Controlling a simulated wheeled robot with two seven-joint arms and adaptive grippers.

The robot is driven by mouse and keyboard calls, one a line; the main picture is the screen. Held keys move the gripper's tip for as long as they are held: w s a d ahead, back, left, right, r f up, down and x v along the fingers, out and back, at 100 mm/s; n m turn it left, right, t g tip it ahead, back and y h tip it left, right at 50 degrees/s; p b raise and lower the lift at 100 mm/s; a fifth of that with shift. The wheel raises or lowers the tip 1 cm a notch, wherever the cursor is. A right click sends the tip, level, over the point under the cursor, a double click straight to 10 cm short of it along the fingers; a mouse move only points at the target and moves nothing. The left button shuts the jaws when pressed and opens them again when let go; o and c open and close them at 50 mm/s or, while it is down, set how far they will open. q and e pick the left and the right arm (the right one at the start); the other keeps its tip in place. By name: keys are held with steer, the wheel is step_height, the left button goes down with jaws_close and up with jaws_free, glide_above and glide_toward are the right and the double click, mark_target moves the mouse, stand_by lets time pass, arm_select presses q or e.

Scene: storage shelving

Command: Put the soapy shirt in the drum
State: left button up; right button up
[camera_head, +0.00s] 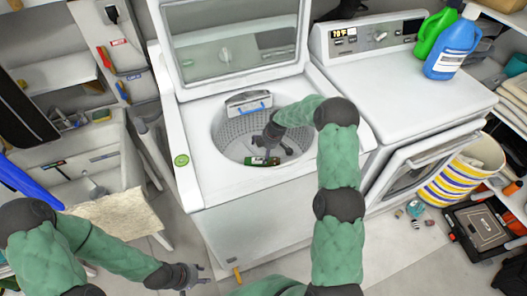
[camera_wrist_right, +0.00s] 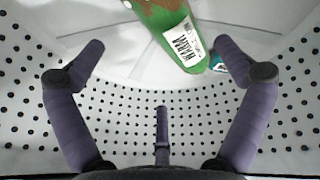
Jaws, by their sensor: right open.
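The white top-loading washer (camera_head: 245,215) stands in the middle with its lid raised. Its perforated drum (camera_head: 228,132) is open. My right gripper (camera_head: 272,150) is down inside the drum, open, with nothing between its fingers. A green item with a white printed label lies at the drum's near side (camera_head: 262,161). In the right wrist view the green item (camera_wrist_right: 165,15) is beyond the spread fingers of my right gripper (camera_wrist_right: 162,48), apart from them. I cannot make out a shirt for certain. My left gripper (camera_head: 192,276) is low in front of the washer, with no object seen in it.
A beige cloth-like piece (camera_head: 118,222) hangs at the sink (camera_head: 85,165) on the left. A dryer (camera_head: 410,85) stands right of the washer, with green (camera_head: 435,32) and blue (camera_head: 452,50) bottles on top. A striped basket (camera_head: 455,180) stands further right.

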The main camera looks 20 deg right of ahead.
steer(key=p+v, duration=0.2)
steer(key=v, duration=0.8)
steer(key=shift+s+r, duration=0.1)
steer(key=shift+d, duration=0.1)
